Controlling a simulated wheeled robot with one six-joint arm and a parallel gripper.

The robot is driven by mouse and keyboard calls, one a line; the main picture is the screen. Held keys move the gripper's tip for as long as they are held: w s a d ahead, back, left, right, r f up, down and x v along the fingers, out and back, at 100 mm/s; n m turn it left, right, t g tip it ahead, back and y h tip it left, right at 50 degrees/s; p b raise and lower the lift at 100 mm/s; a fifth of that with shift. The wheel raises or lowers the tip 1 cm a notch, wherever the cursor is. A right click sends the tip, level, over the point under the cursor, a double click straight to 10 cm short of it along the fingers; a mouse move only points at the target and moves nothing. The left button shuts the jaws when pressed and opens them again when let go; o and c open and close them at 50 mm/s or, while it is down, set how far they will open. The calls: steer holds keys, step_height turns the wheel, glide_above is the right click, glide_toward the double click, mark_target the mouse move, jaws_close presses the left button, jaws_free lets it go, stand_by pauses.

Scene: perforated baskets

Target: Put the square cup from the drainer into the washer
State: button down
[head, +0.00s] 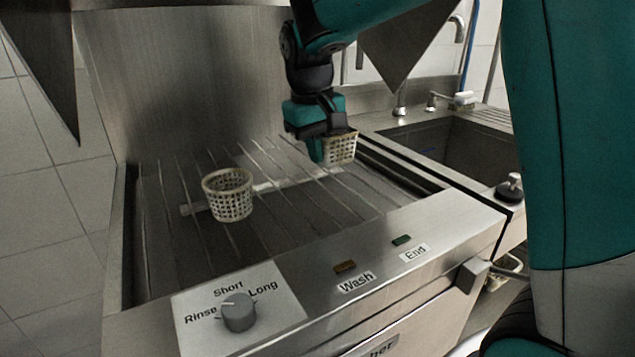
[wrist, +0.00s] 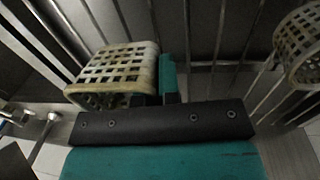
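The square cup (head: 341,148), a cream perforated basket, is at my gripper (head: 326,150) over the right back part of the washer's (head: 420,225) wire rack. It also shows in the wrist view (wrist: 115,68), lying left of the teal finger with its wall against it. My gripper (wrist: 158,85) appears shut on the cup's wall; the other finger is largely hidden by the cup. I cannot tell whether the cup touches the rack. The washer is open at the top.
A round perforated cup (head: 228,195) stands on the rack's left part; it also shows in the wrist view (wrist: 300,45). A sink (head: 455,145) with a tap is at the right. Another perforated basket (head: 503,271) is low at the right. The rack's front middle is clear.

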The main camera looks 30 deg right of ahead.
mark_target(320, 188)
steer(key=shift+f+b, duration=0.55)
steer(key=shift+f, duration=1.85)
steer(key=shift+f, duration=0.1)
steer(key=c, duration=1.3)
jaws_free()
steer(key=shift+c, duration=0.2)
step_height(320, 188, up, 12)
steer(key=a+p, duration=0.1)
steer(key=p, duration=0.3)
steer(key=s+a+f+n+y, duration=0.2)
steer(key=s+a, duration=0.2)
steer(key=s, duration=0.4)
steer(key=s+a+f+n+y, duration=0.1)
steer(key=s+a+f+n, duration=0.1)
steer(key=s, duration=0.6)
steer(key=s+a+f+n+y, duration=0.2)
steer(key=s+a+f+n, duration=0.1)
steer(key=s+a, duration=0.3)
steer(key=shift+s+a+f+y, duration=0.1)
steer(key=shift+s+a+y, duration=0.1)
steer(key=shift+s, duration=0.4)
steer(key=shift+s+a+f+y, duration=0.1)
steer(key=shift+s+a, duration=0.1)
steer(key=shift+s, duration=0.35)
